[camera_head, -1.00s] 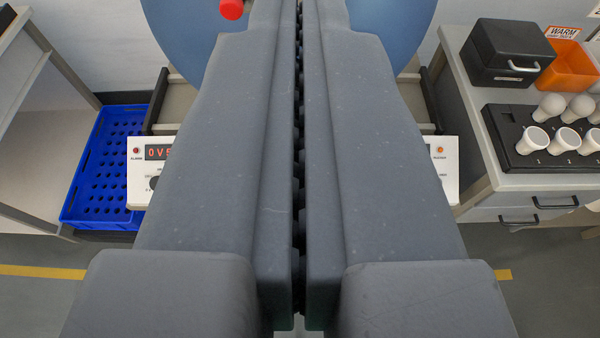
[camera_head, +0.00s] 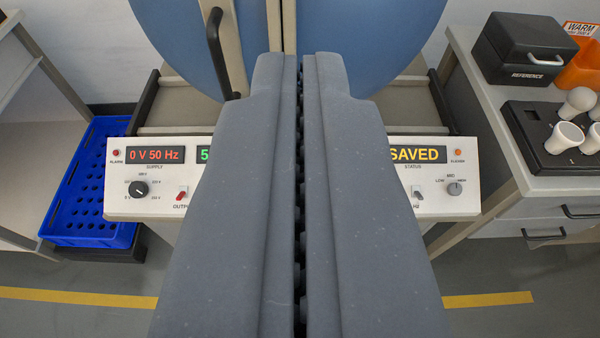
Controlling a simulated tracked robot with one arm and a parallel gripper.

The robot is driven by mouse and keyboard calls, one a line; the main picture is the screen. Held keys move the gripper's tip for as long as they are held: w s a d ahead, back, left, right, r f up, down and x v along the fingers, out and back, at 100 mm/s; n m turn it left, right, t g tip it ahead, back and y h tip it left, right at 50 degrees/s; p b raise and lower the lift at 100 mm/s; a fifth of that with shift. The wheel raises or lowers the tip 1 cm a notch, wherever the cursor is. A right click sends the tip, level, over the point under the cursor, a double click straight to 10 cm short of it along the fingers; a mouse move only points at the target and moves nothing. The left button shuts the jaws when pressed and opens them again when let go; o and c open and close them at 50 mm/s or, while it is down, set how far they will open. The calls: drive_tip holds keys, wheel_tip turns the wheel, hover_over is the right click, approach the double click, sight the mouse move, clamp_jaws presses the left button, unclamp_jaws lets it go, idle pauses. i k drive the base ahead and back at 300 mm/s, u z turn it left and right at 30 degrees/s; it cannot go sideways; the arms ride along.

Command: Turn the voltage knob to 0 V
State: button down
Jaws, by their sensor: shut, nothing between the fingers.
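The voltage knob (camera_head: 138,189) is a black round knob on the left of the white control panel (camera_head: 120,207). The fingers hide the panel's middle, including part of a green display (camera_head: 204,155).
A red output switch (camera_head: 182,193) sits right of the knob. A yellow display (camera_head: 418,154) reads "SAVED", with a grey knob (camera_head: 455,188) below. Behind stand blue round doors (camera_head: 180,40) with a black handle (camera_head: 218,50). A blue crate (camera_head: 85,235) is left; a bulb tray (camera_head: 525,125) is right.

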sight(138, 189)
drive_tip(key=z, duration=2.05)
drive_tip(key=k, duration=1)
drive_tip(key=u, duration=1.55)
drive_tip(key=i, duration=0.65)
drive_tip(key=u, duration=0.1)
